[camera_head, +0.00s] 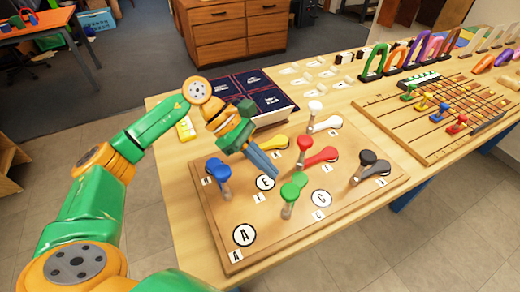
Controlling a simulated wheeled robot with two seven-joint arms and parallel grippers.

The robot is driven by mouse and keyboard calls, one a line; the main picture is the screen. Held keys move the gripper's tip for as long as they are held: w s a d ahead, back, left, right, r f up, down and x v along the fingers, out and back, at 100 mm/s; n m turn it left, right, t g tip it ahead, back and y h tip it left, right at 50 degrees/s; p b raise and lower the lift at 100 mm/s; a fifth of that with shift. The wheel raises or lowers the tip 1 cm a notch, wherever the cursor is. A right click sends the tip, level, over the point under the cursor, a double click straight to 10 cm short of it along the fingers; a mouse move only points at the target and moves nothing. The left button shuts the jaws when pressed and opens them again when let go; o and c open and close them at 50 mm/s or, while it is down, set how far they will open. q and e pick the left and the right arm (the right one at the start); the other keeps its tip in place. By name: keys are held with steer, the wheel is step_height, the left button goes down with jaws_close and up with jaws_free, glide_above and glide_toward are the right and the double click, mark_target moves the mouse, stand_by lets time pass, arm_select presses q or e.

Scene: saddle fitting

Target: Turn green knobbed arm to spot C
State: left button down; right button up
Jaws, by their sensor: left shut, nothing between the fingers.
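The green knobbed arm (290,190) stands near the front middle of the wooden board, its green knob on a grey post. Its knob is left of spot C (321,199), a white disc with a black letter, which is bare. Spots E (265,182) and A (244,235) are also on the board. My left gripper (273,170) is shut and empty. Its blue-grey fingers point down and right over the board, behind and left of the green knob and apart from it in the picture. My right gripper is not in view.
Other knobbed arms stand around: blue (218,172), yellow (275,143), red (318,156), white (325,122) and black (370,168). Dark printed panels (245,92) lie behind the board (225,240). A slotted board with coloured pegs (440,115) is at right.

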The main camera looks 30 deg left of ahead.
mark_target(279, 187)
arm_select(q)
steer(key=x, duration=0.2)
steer(key=p+x, duration=0.1)
steer(key=x, duration=0.1)
steer(key=shift+w+a, duration=0.1)
steer(key=shift+w, duration=0.2)
steer(key=shift+s+f, duration=0.1)
steer(key=shift+f, duration=0.15)
steer(key=shift+d, duration=0.25)
